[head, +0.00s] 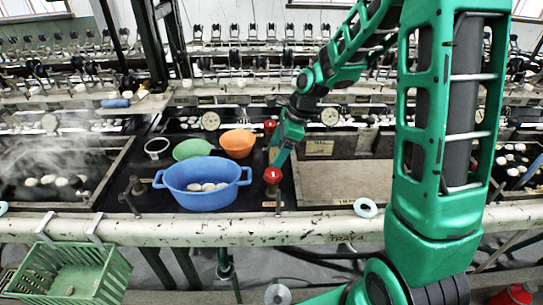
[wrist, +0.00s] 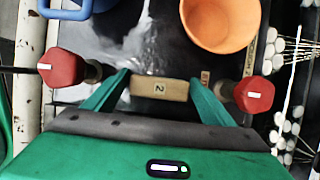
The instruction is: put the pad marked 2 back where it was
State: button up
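The pad marked 2 (wrist: 160,89) is a small tan block with a dark 2 on its face. In the wrist view it sits between the two green fingertips of my gripper (wrist: 160,80), its ends against them, so the gripper looks shut on it. In the head view my gripper (head: 277,155) is low over the dark bench, right of the blue tub, and the pad cannot be made out there. A small orange-tan label (wrist: 205,77) lies on the dark surface just beyond the right fingertip.
Red knobs (wrist: 62,68) (wrist: 253,94) stand on both sides of my fingers. A blue tub (head: 205,193) with pale cocoons, an orange bowl (head: 238,143) and a green bowl (head: 193,149) are left of my gripper. The pale rail (head: 180,231) runs along the front.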

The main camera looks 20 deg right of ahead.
jog(key=shift+o, duration=0.3)
jog(key=shift+r, duration=0.1)
jog(key=v, duration=1.2)
jog(key=s+d+n+h, duration=0.1)
jog(key=s+d+n, duration=0.3)
jog(key=s, duration=0.6)
jog(key=s+d+f+n+g+h, duration=0.1)
jog(key=s+d+n, duration=0.3)
jog(key=s, duration=0.6)
jog(key=s+d+n+h, duration=0.2)
jog(key=s+d+n, duration=0.3)
jog(key=s, duration=0.5)
jog(key=shift+f+n+g, duration=0.3)
jog(key=shift+n, duration=0.8)
